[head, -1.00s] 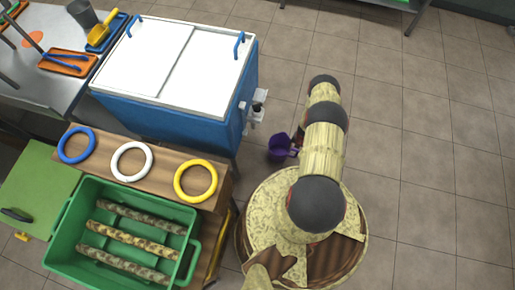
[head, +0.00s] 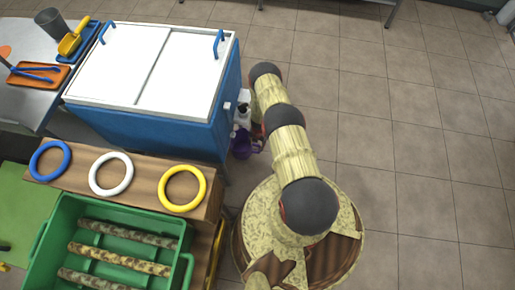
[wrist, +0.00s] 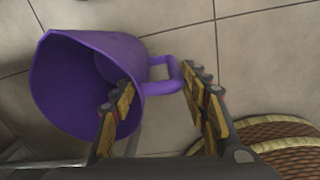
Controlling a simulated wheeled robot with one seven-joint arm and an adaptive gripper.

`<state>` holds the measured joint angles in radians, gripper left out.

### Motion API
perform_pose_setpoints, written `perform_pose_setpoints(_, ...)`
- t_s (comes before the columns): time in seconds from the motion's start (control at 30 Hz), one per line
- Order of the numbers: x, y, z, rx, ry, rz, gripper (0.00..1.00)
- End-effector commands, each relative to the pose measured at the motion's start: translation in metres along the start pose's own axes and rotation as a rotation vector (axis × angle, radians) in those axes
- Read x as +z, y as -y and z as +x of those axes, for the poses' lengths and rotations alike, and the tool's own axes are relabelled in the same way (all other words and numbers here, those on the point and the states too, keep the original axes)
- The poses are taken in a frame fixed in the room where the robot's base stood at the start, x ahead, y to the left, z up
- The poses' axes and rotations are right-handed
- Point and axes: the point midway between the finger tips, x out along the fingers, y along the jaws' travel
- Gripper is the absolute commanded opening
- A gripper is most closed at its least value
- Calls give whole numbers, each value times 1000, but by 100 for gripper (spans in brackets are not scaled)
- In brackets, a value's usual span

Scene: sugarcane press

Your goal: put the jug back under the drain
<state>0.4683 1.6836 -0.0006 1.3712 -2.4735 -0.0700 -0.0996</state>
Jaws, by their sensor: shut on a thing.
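The purple jug (head: 245,146) is beside the right side of the blue chest with the white lid (head: 150,65), close below the drain tap (head: 242,113) on that side. In the wrist view the jug (wrist: 90,85) shows its open mouth, and its handle runs between my fingers. My gripper (wrist: 160,85) is shut on that handle.
A wooden bench with blue, white and yellow rings (head: 182,188) stands in front of the chest. A green crate (head: 185,270) with several cane pieces is at lower left. A steel table (head: 25,100) with trays is at far left. Tiled floor (head: 420,150) at right is clear.

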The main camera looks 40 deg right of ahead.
Motion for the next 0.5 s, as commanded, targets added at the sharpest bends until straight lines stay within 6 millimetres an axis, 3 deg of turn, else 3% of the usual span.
perform_pose_setpoints(0.03,-4,7,17,-4,-6,5,0)
perform_pose_setpoints(0.1,-2,7,24,-3,-4,5,0)
perform_pose_setpoints(0.4,-1,6,27,-3,-2,5,0)
perform_pose_setpoints(0.43,-2,7,27,-3,-2,5,46)
perform_pose_setpoints(0.5,-2,7,27,-3,-3,5,50)
